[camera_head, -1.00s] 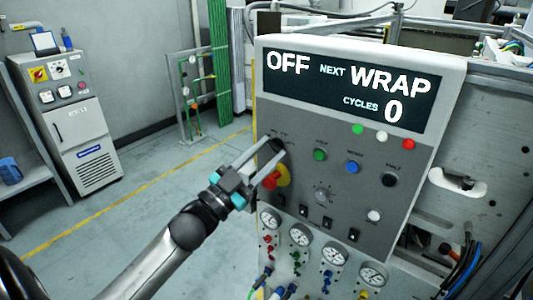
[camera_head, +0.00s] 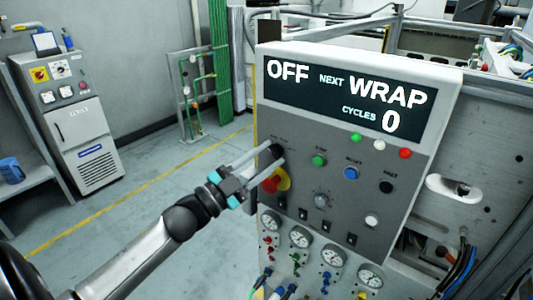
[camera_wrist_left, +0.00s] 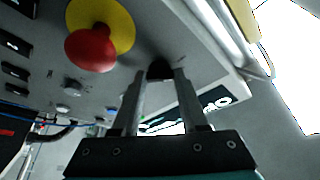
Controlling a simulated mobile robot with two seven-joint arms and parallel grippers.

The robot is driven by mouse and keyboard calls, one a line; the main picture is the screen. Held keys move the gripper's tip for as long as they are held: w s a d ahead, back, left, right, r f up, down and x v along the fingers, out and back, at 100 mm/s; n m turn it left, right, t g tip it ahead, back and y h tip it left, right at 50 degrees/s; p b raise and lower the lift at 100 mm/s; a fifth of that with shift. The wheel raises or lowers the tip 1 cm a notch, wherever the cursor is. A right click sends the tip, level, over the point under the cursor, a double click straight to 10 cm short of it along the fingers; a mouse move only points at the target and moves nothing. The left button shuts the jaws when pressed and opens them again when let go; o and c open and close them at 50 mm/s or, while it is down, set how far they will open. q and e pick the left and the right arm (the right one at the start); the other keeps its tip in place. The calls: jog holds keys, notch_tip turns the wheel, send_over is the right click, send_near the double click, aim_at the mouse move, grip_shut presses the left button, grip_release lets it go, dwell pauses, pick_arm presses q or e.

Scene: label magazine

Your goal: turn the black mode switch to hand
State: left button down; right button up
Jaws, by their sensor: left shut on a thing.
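The black mode switch (camera_head: 277,150) is a dark knob at the upper left of the grey control panel, below the display. My left gripper (camera_head: 274,153) is at the panel with its two long fingers on either side of the knob, shut on it. In the left wrist view the switch (camera_wrist_left: 160,70) sits between the fingertips of the gripper (camera_wrist_left: 160,75). The display (camera_head: 345,98) reads OFF, NEXT WRAP, CYCLES 0. The fingers partly cover the knob and its labels, so its pointer position cannot be told. My right gripper is not in view.
A red emergency button on a yellow base (camera_head: 278,180) is close below the fingers; it also shows in the left wrist view (camera_wrist_left: 92,47). Green (camera_head: 319,160), blue (camera_head: 351,173) and black (camera_head: 386,187) buttons are to the right. Gauges (camera_head: 303,244) line the panel's bottom.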

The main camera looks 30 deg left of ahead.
pick_arm(q)
jog(key=m+g+p, duration=0.1)
jog(key=m, duration=0.2)
jog(key=m+g+h+p, duration=0.1)
jog(key=m+p, duration=0.1)
jog(key=shift+a+r+m, duration=0.1)
jog(key=shift+r+m, duration=0.1)
jog(key=shift+m, duration=0.2)
jog(key=shift+c, duration=2.2)
grip_release()
jog(key=shift+s+f, duration=0.1)
jog(key=b+v, duration=0.2)
jog(key=v, duration=1.3)
jog(key=shift+a+r, duration=0.15)
jog(key=shift+r, duration=0.15)
